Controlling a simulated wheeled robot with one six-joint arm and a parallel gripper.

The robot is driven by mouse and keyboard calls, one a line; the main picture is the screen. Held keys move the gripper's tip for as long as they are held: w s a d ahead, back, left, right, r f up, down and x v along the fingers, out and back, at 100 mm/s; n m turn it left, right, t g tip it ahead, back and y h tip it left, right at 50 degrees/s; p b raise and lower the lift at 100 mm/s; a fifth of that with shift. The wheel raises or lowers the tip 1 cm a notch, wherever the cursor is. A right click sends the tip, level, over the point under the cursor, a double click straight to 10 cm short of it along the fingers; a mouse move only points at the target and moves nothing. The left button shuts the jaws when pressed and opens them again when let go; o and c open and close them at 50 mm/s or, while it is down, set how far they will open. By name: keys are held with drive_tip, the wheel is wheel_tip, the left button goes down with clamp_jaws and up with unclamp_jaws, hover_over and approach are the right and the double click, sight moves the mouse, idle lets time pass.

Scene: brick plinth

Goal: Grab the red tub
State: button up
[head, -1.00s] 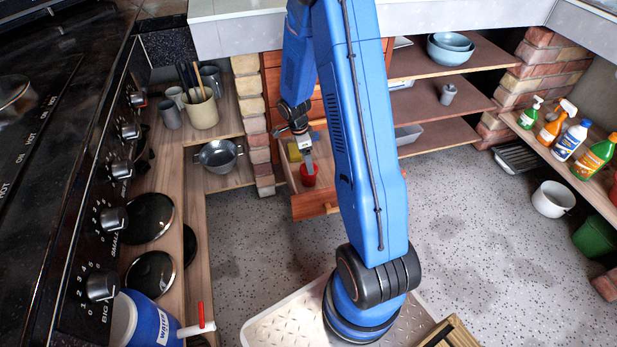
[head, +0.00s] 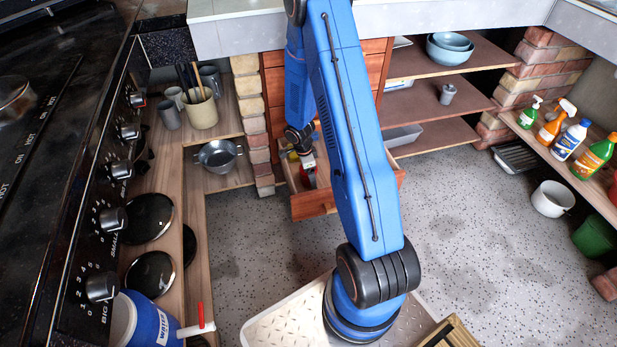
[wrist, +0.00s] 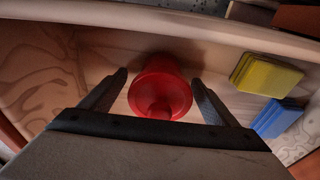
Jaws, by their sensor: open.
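The red tub (wrist: 160,88) lies in the open wooden drawer (head: 313,204). In the wrist view it sits between the two spread fingers of my gripper (wrist: 160,92), with a gap on each side. My gripper is open and holds nothing. In the head view my gripper (head: 309,172) reaches down into the drawer, and the tub (head: 312,177) is mostly hidden behind it.
A yellow sponge (wrist: 266,74) and a blue sponge (wrist: 277,118) lie in the drawer to the right of the tub in the wrist view. The drawer's walls enclose them. A brick pillar (head: 256,130) stands left of the drawer; the speckled floor in front is clear.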

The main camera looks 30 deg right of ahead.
drive_tip(key=shift+f, duration=0.2)
drive_tip(key=shift+c, duration=0.5)
drive_tip(key=c, duration=1)
